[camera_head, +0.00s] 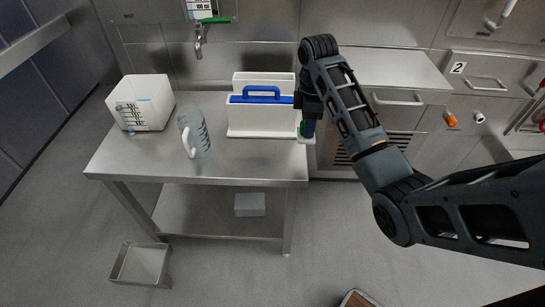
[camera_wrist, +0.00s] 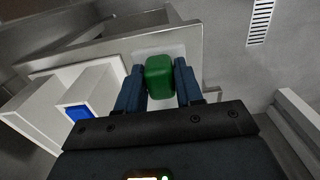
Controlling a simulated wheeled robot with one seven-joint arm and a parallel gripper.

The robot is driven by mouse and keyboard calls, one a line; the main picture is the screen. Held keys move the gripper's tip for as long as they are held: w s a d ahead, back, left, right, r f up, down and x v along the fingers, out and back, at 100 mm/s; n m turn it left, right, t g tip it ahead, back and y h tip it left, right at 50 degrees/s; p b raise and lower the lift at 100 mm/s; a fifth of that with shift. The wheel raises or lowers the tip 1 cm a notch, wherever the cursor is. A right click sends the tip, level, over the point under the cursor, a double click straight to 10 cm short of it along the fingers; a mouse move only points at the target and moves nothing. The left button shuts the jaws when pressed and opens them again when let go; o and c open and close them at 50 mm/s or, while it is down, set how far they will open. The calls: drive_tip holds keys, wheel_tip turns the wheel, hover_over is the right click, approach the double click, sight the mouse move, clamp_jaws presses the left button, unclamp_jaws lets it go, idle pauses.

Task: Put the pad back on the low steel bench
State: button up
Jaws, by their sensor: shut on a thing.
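The green pad (camera_wrist: 159,77) is a small rounded block between the two blue fingers of my gripper (camera_wrist: 160,88) in the wrist view. My gripper is shut on it. In the head view my gripper (camera_head: 306,128) points down at the right edge of the low steel bench (camera_head: 240,165), just right of the white caddy with a blue handle (camera_head: 262,120). The pad is mostly hidden there by the fingers. A pale flat piece shows behind the pad in the wrist view. I cannot tell whether the pad touches anything below it.
A clear jug (camera_head: 195,135) and a white box (camera_head: 142,101) stand on the bench's left half. The bench front is clear. A steel counter with drawers (camera_head: 395,75) stands behind at right. An open metal bin (camera_head: 140,263) is on the floor.

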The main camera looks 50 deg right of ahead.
drive_tip(key=w+a+f, duration=0.4)
drive_tip(key=w+a+f+p, duration=0.1)
drive_tip(key=w+a+f, duration=0.1)
drive_tip(key=a, duration=0.1)
drive_tip(key=shift+w+a, duration=0.1)
drive_tip(key=shift+w, duration=0.25)
drive_tip(key=shift+f, duration=2)
drive_tip(key=o, duration=1)
